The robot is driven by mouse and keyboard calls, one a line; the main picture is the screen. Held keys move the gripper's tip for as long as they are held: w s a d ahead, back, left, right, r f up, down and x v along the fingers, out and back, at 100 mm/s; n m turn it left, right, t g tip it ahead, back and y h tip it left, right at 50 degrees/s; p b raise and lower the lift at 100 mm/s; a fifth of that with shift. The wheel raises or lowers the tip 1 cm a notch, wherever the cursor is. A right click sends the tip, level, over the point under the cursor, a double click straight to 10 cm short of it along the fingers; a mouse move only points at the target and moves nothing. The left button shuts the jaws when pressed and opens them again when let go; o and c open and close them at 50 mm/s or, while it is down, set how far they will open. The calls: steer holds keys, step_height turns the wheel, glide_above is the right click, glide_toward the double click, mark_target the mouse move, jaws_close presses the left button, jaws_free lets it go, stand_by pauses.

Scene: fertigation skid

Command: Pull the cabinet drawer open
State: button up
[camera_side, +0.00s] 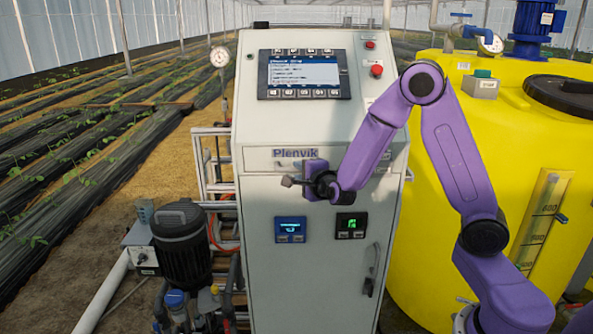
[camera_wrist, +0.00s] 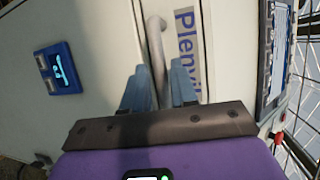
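The cabinet drawer (camera_side: 256,160) is the light grey front with the Plenvik label, below the sloping panel. It looks flush with the cabinet (camera_side: 262,205). Its grey bar handle (camera_wrist: 155,38) shows in the wrist view beside the label; in the side view my gripper (camera_side: 297,180) largely hides it. In the wrist view the two blue fingers of my gripper (camera_wrist: 160,88) stand apart, one on each side of the handle, with narrow gaps visible. The near end of the handle lies between them. I cannot tell whether either finger touches it.
A blue display (camera_side: 290,229) and a dark display (camera_side: 350,225) sit below the drawer. A lower door handle (camera_side: 372,270) is at right. A yellow tank (camera_side: 430,200) stands close on the right, and a dark pump (camera_side: 180,245) and pipes on the left.

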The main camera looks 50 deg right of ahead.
mark_target(298, 170)
steer(key=shift+x, duration=1.55)
jaws_close()
steer(key=s+a, duration=1.4)
jaws_free()
steer(key=v, duration=1.7)
